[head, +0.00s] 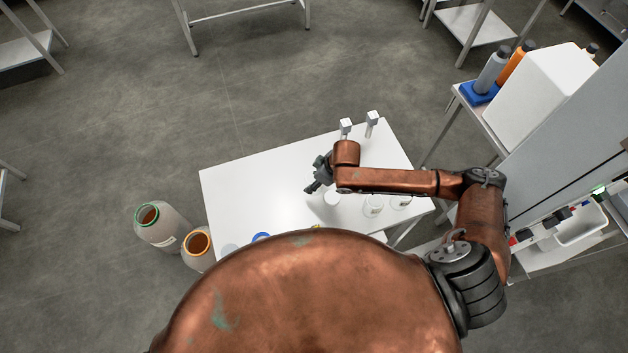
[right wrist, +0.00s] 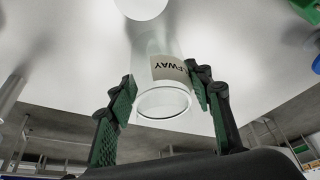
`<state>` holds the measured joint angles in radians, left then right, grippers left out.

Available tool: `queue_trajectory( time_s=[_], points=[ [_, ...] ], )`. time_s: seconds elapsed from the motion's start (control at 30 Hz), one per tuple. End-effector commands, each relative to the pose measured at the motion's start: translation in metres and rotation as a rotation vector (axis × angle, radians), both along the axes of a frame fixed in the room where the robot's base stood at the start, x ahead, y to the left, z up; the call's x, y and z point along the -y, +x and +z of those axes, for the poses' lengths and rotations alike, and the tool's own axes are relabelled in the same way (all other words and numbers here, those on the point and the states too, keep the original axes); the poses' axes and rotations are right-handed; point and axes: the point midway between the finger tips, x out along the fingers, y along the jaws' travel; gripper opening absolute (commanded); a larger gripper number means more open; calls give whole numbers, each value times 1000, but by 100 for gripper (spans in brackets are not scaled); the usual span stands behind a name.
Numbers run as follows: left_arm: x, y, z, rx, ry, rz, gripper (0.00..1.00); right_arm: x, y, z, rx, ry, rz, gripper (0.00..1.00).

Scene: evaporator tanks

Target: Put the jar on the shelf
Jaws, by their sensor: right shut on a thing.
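My right gripper (head: 314,182) is over the white table (head: 235,190), pointing left and down. In the right wrist view, the gripper (right wrist: 165,98) is shut on a clear jar (right wrist: 163,103) with a dark-lettered label, seen between the green finger pads. In the head view I cannot clearly make out the held jar at the gripper. A white round top (head: 332,198) shows just below the gripper. Which surface is the task's shelf is not clear; a metal bench at the top right has a lower shelf (head: 478,25). My left gripper is not in view.
Clear jars (head: 373,204) stand on the table's right part. A blue ring (head: 262,237) shows at its front edge, partly hidden by my body. Two large jars (head: 160,226) stand on the floor at left. A bench at right carries bottles (head: 492,68) and a white box (head: 535,95).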

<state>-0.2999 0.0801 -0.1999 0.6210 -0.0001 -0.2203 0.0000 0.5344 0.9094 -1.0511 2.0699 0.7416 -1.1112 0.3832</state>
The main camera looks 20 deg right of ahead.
Motion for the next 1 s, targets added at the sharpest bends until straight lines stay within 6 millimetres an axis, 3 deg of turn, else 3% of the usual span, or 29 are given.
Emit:
queue_trajectory(
  time_s=[0.37, 0.4, 0.63, 1.0],
  points=[
    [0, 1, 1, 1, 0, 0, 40, 0, 0, -7, 1, 0, 1, 20],
    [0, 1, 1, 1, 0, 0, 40, 0, 0, -8, 1, 0, 1, 48],
    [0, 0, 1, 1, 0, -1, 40, 0, 0, -7, 1, 0, 1, 64],
    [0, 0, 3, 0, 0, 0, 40, 0, -1, -2, 1, -1, 1, 64]
  ],
)
